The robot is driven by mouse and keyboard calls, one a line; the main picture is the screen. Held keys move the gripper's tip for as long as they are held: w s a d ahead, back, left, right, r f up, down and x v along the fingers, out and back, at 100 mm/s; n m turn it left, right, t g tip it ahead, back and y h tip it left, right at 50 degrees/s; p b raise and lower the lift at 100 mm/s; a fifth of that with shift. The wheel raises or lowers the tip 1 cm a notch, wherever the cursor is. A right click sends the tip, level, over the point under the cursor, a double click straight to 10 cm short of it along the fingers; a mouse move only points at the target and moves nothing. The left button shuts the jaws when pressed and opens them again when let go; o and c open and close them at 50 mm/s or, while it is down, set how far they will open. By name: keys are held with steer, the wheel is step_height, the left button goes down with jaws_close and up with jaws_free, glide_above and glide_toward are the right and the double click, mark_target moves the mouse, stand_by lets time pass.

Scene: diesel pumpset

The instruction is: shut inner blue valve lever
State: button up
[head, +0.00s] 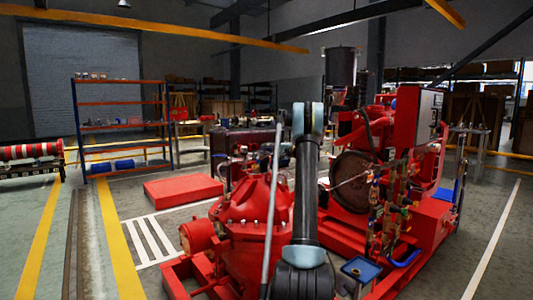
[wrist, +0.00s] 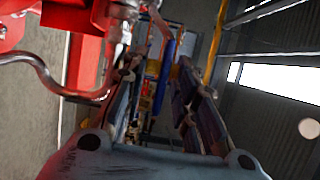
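In the wrist view my gripper (wrist: 157,72) has its two dark fingers apart, one on each side of the picture's middle. In the head view, small blue handles sit among the brass and red pipework (head: 385,205) on the pumpset's right side. I cannot tell which one is the inner valve lever. My gripper is not visible in the head view, where my dark arm stands in front of the pumpset.
The red pump casing (head: 248,200) and the engine with its large round wheel (head: 352,182) fill the middle. In the wrist view, a red block (wrist: 85,60) and a curved grey pipe (wrist: 50,78) are close at left. Open floor lies at the head view's right.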

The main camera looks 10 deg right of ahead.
jaws_close()
steer(key=shift+w, duration=0.1)
steer(key=shift+w+a+n+g+y, duration=0.25)
steer(key=shift+n+g+y, duration=0.25)
steer(key=shift+g, duration=0.25)
steer(key=shift+w+a+n+g+y, duration=0.25)
steer(key=shift+n+g+y, duration=0.2)
steer(key=shift+n+g, duration=0.3)
steer(key=shift+w+a+n+g+y, duration=0.15)
steer(key=shift+w+n+g+y, duration=0.25)
steer(key=shift+g, duration=0.4)
steer(key=shift+w+a+f+n+g+y, duration=0.1)
steer(key=shift+w+a+n+g+y, duration=0.2)
steer(key=shift+n+g, duration=0.5)
steer(key=shift+w+a+n+g+y, duration=0.15)
steer(key=shift+a+n+g, duration=0.3)
steer(key=shift+g, duration=0.7)
steer(key=shift+w+a+f+n+g+y, duration=0.1)
steer(key=shift+a+n+g+y, duration=0.2)
steer(key=shift+n+g, duration=0.55)
steer(key=shift+a+n+g, duration=0.2)
steer(key=shift+n+g, duration=0.05)
steer(key=shift+g, duration=0.45)
jaws_free()
steer(key=shift+w, duration=0.15)
steer(key=shift+r, duration=0.1)
